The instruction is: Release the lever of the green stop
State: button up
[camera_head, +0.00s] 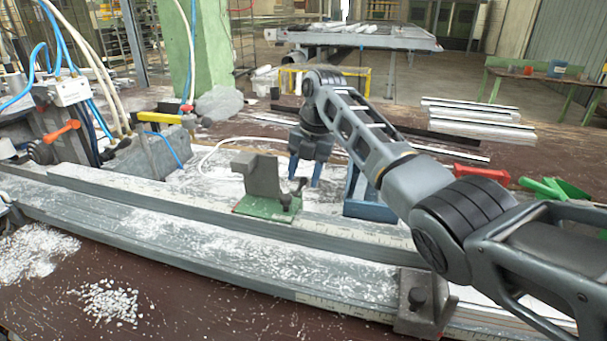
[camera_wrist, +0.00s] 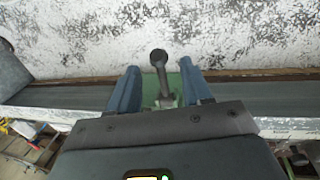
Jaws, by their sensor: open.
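The green stop (camera_head: 250,204) sits on the grey profile rail in the middle of the head view, with a grey upright block on its green base. Its dark lever (camera_head: 293,197) stands at the base's right end. My gripper (camera_head: 305,182) points down close to the lever, its blue fingers apart. In the wrist view, the lever (camera_wrist: 158,60) shows between and just ahead of the open fingertips (camera_wrist: 159,68), with a strip of the green base (camera_wrist: 176,90) behind it. No contact between fingers and lever can be made out.
A second stop (camera_head: 418,312) with a dark knob stands on the front rail. A blue block (camera_head: 368,207) is right of my gripper, partly behind my arm. White chips (camera_head: 110,300) lie on the brown bench. Hoses and a clamp with an orange handle (camera_head: 62,131) are at left.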

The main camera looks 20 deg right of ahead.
jog(key=shift+f, duration=0.5)
jog(key=shift+c, duration=0.2)
grip_shut()
